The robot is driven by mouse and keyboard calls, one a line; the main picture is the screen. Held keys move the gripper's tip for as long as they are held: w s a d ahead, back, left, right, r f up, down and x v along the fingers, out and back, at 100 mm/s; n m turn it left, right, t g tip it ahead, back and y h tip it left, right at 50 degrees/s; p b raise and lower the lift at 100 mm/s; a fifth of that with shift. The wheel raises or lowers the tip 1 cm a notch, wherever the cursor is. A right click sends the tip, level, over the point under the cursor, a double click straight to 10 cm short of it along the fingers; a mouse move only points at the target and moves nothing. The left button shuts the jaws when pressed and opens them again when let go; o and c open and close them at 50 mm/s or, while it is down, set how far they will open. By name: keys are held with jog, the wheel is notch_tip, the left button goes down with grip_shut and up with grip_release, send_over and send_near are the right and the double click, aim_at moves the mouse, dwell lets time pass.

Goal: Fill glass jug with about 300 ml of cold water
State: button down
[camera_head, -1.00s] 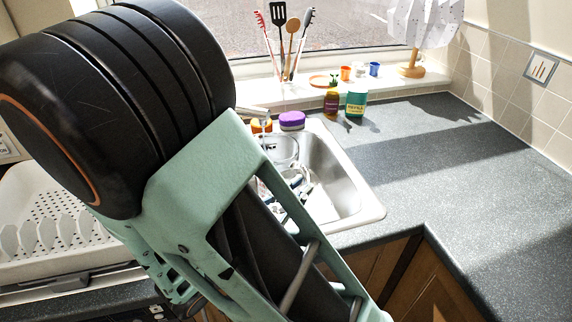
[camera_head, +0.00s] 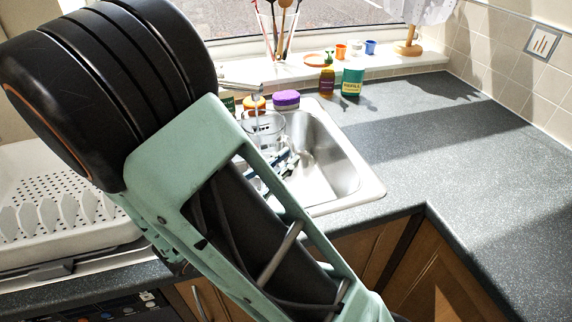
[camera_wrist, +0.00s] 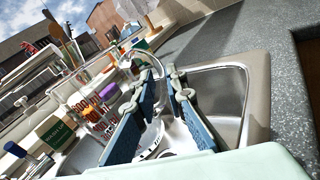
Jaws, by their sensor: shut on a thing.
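The clear glass jug (camera_head: 267,124) is in the left part of the sink, below the metal tap (camera_head: 240,84). It is partly hidden by my arm. My gripper (camera_head: 279,165) is beside the jug and partly hidden in the head view. In the wrist view my gripper (camera_wrist: 162,88) has its blue fingers on either side of a clear part of the jug, shut on it; a curved edge of the jug (camera_wrist: 150,148) shows between them. I cannot tell the water level or whether water runs.
The sink (camera_head: 330,165) has free room on its right. A white dish rack (camera_head: 60,200) is at the left. The right worktop (camera_head: 480,170) is largely clear.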

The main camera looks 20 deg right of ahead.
jog(key=shift+w+d+f+p, duration=0.1)
jog(key=shift+w+f+p, duration=0.05)
jog(key=shift+w, duration=1.85)
jog(key=shift+w+d+f+p, duration=0.1)
jog(key=shift+w+f+p, duration=0.05)
jog(key=shift+w, duration=1.8)
dwell(4.0)
